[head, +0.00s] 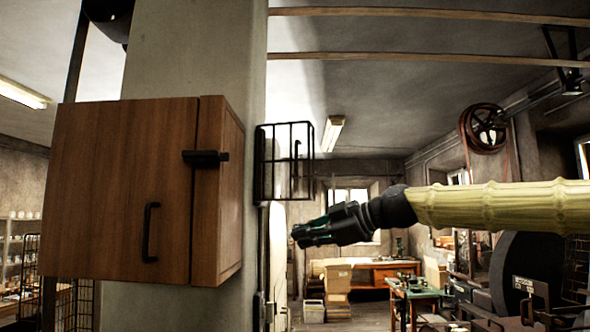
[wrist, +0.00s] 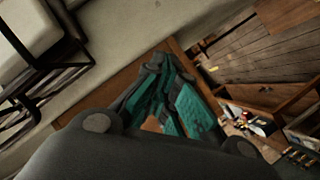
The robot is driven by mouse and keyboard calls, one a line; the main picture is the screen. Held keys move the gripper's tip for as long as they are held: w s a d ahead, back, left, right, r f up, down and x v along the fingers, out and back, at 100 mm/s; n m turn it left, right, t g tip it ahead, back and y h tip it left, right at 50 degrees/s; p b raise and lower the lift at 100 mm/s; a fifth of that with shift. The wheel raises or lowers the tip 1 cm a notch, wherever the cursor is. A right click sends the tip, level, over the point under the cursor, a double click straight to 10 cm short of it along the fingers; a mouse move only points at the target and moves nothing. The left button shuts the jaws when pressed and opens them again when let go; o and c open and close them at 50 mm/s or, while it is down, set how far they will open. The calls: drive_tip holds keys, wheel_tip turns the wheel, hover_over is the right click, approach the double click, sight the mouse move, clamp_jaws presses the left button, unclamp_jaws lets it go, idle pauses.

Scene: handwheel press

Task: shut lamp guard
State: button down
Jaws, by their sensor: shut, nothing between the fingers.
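The lamp guard (head: 289,160) is a black wire cage on the right side of the grey pillar in the head view. A small dark upright handle shows among its bars. I cannot tell how far its barred front stands from the pillar. My gripper (head: 300,237) is shut and empty, below and slightly right of the guard, apart from it, pointing left. In the wrist view the shut green-padded fingers (wrist: 166,72) point up the picture. Dark bars, which look like the guard (wrist: 45,88), show at the left beside a pale block.
A workbench (head: 370,268), boxes and a green table (head: 415,290) stand farther back. Open air surrounds my gripper.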

sight(297, 156)
drive_tip(key=s+d+r+n+t+y, duration=0.1)
drive_tip(key=s+r+n, duration=0.3)
drive_tip(key=r, duration=0.6)
drive_tip(key=s+d+r+n+t+y, duration=0.1)
drive_tip(key=s+d+r+n+y, duration=0.1)
drive_tip(key=r+n, duration=0.5)
drive_tip(key=w+a+r+m+p, duration=0.2)
drive_tip(key=w+a+r+p, duration=0.1)
drive_tip(key=w+a+p, duration=0.5)
drive_tip(key=d, duration=0.1)
drive_tip(key=d+p, duration=0.1)
drive_tip(key=d, duration=0.1)
drive_tip(key=shift+s+f, duration=0.2)
drive_tip(key=shift+f, duration=0.2)
drive_tip(key=shift+w+a+f, duration=0.1)
drive_tip(key=shift+w, duration=0.05)
drive_tip(key=shift+a, duration=0.1)
drive_tip(key=shift+d, duration=0.3)
